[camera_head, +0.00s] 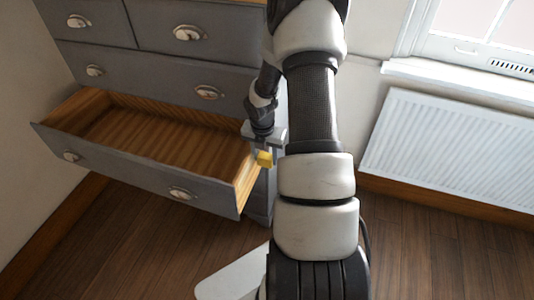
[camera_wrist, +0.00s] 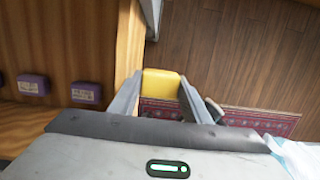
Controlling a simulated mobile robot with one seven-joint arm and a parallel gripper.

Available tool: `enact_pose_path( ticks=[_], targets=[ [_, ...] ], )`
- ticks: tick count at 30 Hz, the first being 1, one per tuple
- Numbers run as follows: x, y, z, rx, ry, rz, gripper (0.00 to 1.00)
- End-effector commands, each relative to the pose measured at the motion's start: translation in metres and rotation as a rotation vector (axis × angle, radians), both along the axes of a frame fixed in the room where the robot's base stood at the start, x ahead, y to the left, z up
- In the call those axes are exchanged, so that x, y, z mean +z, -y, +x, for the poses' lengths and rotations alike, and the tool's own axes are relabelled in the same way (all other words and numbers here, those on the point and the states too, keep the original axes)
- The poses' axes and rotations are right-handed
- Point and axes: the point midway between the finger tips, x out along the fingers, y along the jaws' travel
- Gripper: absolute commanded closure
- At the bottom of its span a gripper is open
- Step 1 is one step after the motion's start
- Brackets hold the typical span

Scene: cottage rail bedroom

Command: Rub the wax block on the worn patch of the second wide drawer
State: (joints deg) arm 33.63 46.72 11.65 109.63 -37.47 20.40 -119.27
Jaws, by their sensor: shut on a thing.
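The yellow wax block (camera_head: 265,159) is held in my gripper (camera_head: 265,147) at the right side of the open wide drawer (camera_head: 150,145). In the wrist view, the wax block (camera_wrist: 161,84) sits between the two fingers of my gripper (camera_wrist: 160,92), which is shut on it. The drawer's right side wall (camera_wrist: 128,38) runs just left of the block; I cannot tell whether they touch. The drawer is the second wide one down, pulled well out, with a striped wooden floor. I cannot make out the worn patch.
Two small purple blocks (camera_wrist: 85,93) lie inside the drawer. The shut upper wide drawer (camera_head: 150,82) is above it. A radiator (camera_head: 450,150) stands under the window at right. A red patterned rug (camera_wrist: 262,121) lies on the wooden floor.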

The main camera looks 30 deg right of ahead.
Motion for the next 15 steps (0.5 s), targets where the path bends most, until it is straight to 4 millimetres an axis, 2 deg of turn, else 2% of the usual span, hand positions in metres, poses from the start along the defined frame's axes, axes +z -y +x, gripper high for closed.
enact_pose_path(
  ticks=[9,15],
  targets=[
    [0.0,-0.019,-0.011,0.002,0.001,0.001,0.75],
    [0.0,-0.023,-0.014,0.003,0.003,0.001,0.75]
  ],
)
